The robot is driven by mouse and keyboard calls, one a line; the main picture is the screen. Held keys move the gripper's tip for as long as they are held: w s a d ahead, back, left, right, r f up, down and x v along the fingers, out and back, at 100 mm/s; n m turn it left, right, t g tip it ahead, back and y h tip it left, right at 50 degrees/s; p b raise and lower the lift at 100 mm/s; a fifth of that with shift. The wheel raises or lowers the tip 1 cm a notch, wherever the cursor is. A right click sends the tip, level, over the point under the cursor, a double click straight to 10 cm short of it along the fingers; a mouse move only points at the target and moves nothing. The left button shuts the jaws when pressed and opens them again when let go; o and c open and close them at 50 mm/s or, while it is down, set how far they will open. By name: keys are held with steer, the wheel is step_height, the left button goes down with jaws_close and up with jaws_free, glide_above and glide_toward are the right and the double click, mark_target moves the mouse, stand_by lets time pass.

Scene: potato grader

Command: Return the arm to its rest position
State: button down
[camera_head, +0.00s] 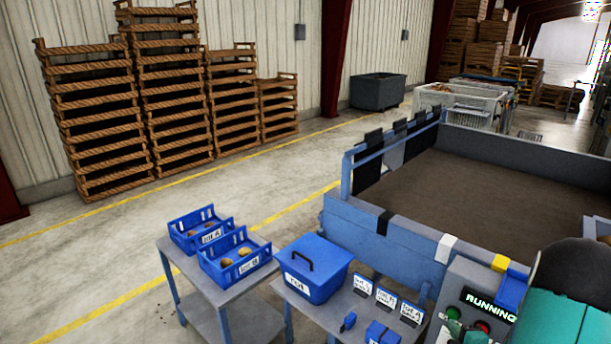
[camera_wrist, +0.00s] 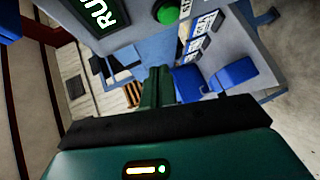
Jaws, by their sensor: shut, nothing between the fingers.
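My gripper (camera_wrist: 157,76) shows in the wrist view as two dark green fingers close together, with nothing seen between them. Its dark and green body fills the lower part of that view. It points toward the side of the control panel, with the green button and part of the running display at the top. In the head view my teal and black arm is at the lower right corner, in front of the grader.
The control panel (camera_head: 482,299) reads RUNNING. A blue lidded box (camera_head: 313,270) stands on a table beside label cards (camera_head: 386,296). Two blue crates (camera_head: 236,258) with potatoes are on the left table. The grader bed (camera_head: 480,195) lies behind.

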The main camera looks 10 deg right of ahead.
steer(key=w+a+r+m+g+h, duration=0.1)
steer(key=a+r+m+g, duration=0.25)
steer(key=a+r, duration=0.45)
steer(key=w+a+r+m+g, duration=0.15)
steer(key=a+r+m, duration=0.35)
steer(key=r, duration=0.5)
steer(key=s+a+r+m+g+y, duration=0.1)
steer(key=s+a+r+m+g, duration=0.1)
steer(key=s+a, duration=0.7)
steer(key=s+a+r+m+g+y, duration=0.2)
steer(key=s+a+r+m, duration=0.2)
steer(key=s+a, duration=0.6)
steer(key=shift+r+m, duration=0.35)
steer(key=shift+r, duration=0.25)
